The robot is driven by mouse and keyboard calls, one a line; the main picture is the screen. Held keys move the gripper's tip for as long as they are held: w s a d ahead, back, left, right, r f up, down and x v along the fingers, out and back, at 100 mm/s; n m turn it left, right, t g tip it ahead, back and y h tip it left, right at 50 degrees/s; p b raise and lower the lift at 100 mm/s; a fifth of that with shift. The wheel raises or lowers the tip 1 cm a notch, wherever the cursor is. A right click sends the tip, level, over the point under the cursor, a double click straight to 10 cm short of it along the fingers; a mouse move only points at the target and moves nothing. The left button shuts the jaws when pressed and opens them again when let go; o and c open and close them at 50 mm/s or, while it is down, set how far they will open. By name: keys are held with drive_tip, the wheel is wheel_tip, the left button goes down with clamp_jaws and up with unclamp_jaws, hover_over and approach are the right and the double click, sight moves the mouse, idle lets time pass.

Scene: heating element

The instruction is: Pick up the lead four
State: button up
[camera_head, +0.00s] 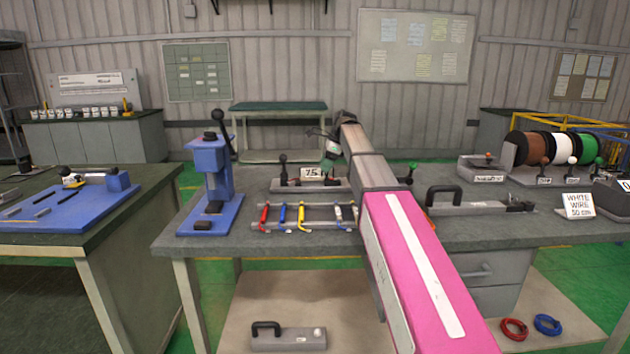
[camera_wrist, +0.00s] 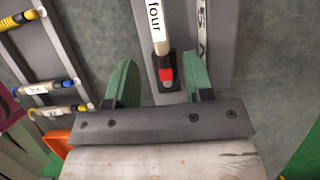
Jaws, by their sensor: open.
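In the wrist view, a slim light piece labelled "four" (camera_wrist: 155,22), which I take as the lead four, has a red band and a dark end. It lies over a grey fixture (camera_wrist: 182,45). My gripper (camera_wrist: 158,75) is open, its green fingers on either side of the red end. I cannot tell how high the fingers are above it. The labelled piece cannot be made out there.
A rack (camera_head: 318,206) with red, blue, yellow and pale-ended leads lies nearer on the bench (camera_head: 400,237); its edge shows left in the wrist view (camera_wrist: 50,60). A blue press (camera_head: 209,170) stands left. A grey block with a black handle (camera_head: 478,205) lies right.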

sight(318, 177)
drive_tip(key=x, duration=0.4)
drive_tip(key=shift+a+f, duration=0.25)
drive_tip(key=shift+a, duration=0.15)
clamp_jaws()
drive_tip(key=shift+r, duration=0.45)
drive_tip(key=r, duration=0.3)
drive_tip(key=shift+s+a+r, duration=0.15)
drive_tip(key=shift+a+r, duration=0.05)
drive_tip(key=shift+r, duration=0.2)
drive_tip(key=s+a+r, duration=0.6)
drive_tip(key=s+a, duration=0.1)
drive_tip(key=a, duration=0.1)
drive_tip(key=shift+a+r, duration=0.2)
drive_tip(key=shift+a, duration=0.05)
